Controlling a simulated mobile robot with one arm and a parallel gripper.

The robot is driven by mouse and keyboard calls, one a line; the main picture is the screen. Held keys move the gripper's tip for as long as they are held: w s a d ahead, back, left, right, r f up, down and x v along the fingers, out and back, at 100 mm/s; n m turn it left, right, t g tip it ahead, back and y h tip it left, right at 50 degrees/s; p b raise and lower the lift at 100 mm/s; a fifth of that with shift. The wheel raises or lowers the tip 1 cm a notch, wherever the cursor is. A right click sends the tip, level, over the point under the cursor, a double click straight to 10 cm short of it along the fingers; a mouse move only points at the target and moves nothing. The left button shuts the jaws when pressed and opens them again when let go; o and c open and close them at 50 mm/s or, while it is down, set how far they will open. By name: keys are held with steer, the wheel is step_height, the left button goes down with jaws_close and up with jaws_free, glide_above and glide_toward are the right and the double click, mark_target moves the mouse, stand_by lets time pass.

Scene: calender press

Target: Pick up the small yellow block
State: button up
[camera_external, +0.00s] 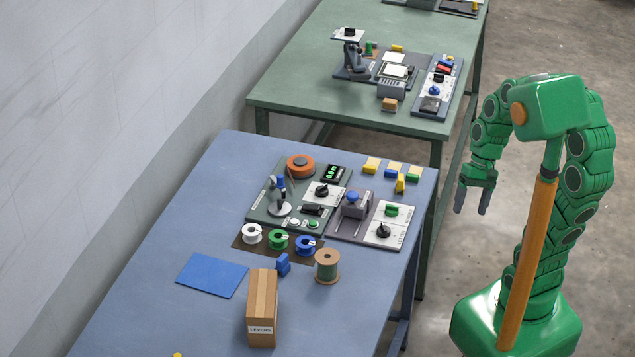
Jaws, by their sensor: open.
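Several small yellow pieces stand near the far right corner of the blue table (160,245). One is a yellow block (371,165), at the left of the row. Beside it is a yellow-and-blue piece (394,169), then a yellow-and-green piece (412,174). A small upright yellow block (400,184) stands just in front of these. Which one the task means I cannot tell. My gripper (472,207) is open and empty, fingers pointing down. In the picture it hangs right of the blue table's edge, apart from the blocks.
Left of the blocks are an orange round device (301,165) and a control panel (383,232). Spools (327,266), a cardboard box (262,305) and a blue sheet (212,275) lie nearer. A green table (300,85) with more devices stands behind.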

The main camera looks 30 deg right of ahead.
steer(key=w+a+f+m+y, duration=0.2)
steer(key=w+a+m+y, duration=0.2)
steer(key=w, duration=0.4)
steer(key=m+t+y, duration=0.4)
steer(key=m+t, duration=0.5)
steer(key=m, duration=0.9)
glide_toward(401, 180)
steer(key=shift+w+a+f, duration=0.3)
steer(key=shift+w+f, duration=0.2)
steer(key=shift+f, duration=0.05)
steer(key=shift+w+a+f, duration=0.3)
steer(key=shift+w+f, duration=0.2)
steer(key=shift+x, duration=3.95)
steer(key=shift+w+d, duration=0.15)
steer(key=c, duration=1)
steer(key=shift+r, duration=0.1)
